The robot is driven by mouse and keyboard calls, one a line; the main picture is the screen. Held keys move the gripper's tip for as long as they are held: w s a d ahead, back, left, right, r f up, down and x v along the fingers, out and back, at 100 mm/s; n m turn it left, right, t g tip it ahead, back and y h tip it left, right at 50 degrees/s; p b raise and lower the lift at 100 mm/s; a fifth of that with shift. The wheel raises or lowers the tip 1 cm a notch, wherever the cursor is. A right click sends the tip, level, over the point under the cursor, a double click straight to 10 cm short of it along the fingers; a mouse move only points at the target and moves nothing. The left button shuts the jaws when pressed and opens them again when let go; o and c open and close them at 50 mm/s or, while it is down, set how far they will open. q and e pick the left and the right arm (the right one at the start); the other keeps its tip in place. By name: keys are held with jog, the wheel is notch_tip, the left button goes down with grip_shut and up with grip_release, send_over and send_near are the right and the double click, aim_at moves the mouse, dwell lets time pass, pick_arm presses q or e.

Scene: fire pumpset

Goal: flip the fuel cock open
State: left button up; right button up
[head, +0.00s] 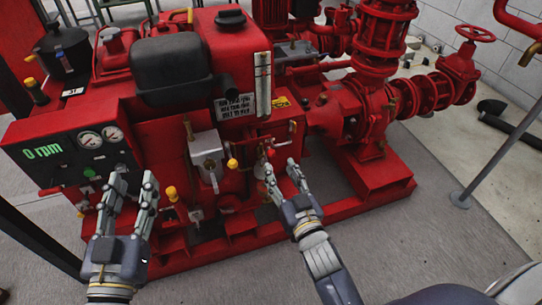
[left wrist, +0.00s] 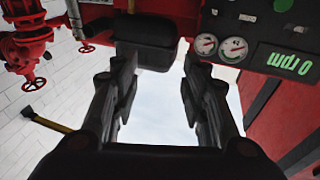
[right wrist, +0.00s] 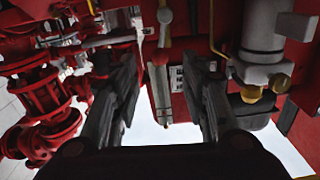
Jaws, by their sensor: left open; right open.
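The red pumpset engine (head: 150,140) stands in front of me. I cannot tell for certain which fitting is the fuel cock. A small red knob (head: 270,153) sits on the engine's front, just beyond the tips of my right gripper (head: 280,168). My right gripper is open and looks empty. My left gripper (head: 134,190) is open and empty, in front of the engine below the gauge panel (head: 75,155). The left wrist view shows that panel (left wrist: 235,45) upside down.
A grey box (head: 207,152) with a lever and a yellow knob (head: 232,163) are left of my right gripper. A black tank (head: 172,70) is above. Red pump pipes (head: 375,100) and a valve wheel (head: 475,33) stand right. The floor in front is clear.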

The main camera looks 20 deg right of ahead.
aim_at(272, 153)
jog(key=w+b, duration=0.1)
jog(key=w, duration=0.6)
jog(key=shift+a, duration=0.15)
pick_arm(q)
notch_tip(272, 153, up, 8)
jog(key=s+t+h, duration=0.1)
jog(key=s+t, duration=0.1)
jog(key=t, duration=0.2)
jog(key=shift+s+d+f+t+h, duration=0.2)
jog(key=shift+s+t+h, duration=0.1)
jog(key=shift+s, duration=0.1)
pick_arm(e)
jog(key=shift+w, duration=0.3)
grip_shut()
